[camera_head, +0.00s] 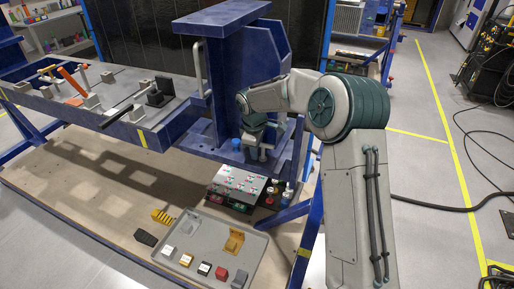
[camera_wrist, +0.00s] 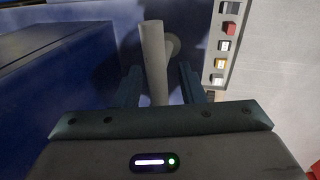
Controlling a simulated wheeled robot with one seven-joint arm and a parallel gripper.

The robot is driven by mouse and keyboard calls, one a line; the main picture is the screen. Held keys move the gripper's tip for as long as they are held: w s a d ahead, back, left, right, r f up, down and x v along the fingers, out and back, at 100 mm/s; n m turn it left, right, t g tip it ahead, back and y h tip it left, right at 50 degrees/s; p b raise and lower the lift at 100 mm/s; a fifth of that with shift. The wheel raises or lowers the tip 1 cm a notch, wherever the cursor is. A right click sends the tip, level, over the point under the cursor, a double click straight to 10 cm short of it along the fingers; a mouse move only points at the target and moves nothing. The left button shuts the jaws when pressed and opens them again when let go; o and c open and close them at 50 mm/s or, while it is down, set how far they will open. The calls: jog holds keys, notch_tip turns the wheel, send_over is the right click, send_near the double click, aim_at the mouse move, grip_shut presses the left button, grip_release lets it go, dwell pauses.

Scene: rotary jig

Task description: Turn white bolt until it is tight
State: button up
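The white bolt (camera_wrist: 154,62) shows in the wrist view as a pale bar with a round crosspiece at its right side, against dark blue metal. My gripper (camera_wrist: 160,82) has one finger on each side of the bar, with a visible gap on the right; it is open. Whether the left finger touches the bar I cannot tell. In the head view my gripper (camera_head: 262,146) is low beside the blue stand (camera_head: 222,95), and the bolt is too small and too covered to make out clearly.
A grey tray (camera_head: 208,225) with several small coloured blocks lies on the wooden board in front; its edge also shows in the wrist view (camera_wrist: 270,60). A box with a red-marked top (camera_head: 237,182) and small bottles (camera_head: 272,194) stand close below my gripper. A blue workbench (camera_head: 125,120) is at left.

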notch_tip(320, 180, up, 14)
jog(key=s+b, duration=0.1)
jog(key=s, duration=0.1)
jog(key=shift+s+a+f, duration=0.25)
jog(key=shift+s+a, duration=0.05)
jog(key=shift+a, duration=0.15)
jog(key=s+d+r+m, duration=0.1)
jog(key=s+d+m, duration=0.35)
jog(key=s, duration=0.45)
jog(key=s+d+r+m, duration=0.25)
jog(key=s+d, duration=0.35)
jog(key=s, duration=0.3)
jog(key=s+d+f+m, duration=0.2)
jog(key=s+f+m, duration=0.1)
jog(key=s, duration=0.4)
jog(key=s+d+f+m+t, duration=0.1)
jog(key=s+d+f+m, duration=0.2)
jog(key=s, duration=0.5)
jog(key=shift+d+f+m+y, duration=0.15)
jog(key=shift+d+m+y, duration=0.2)
jog(key=shift+m, duration=0.35)
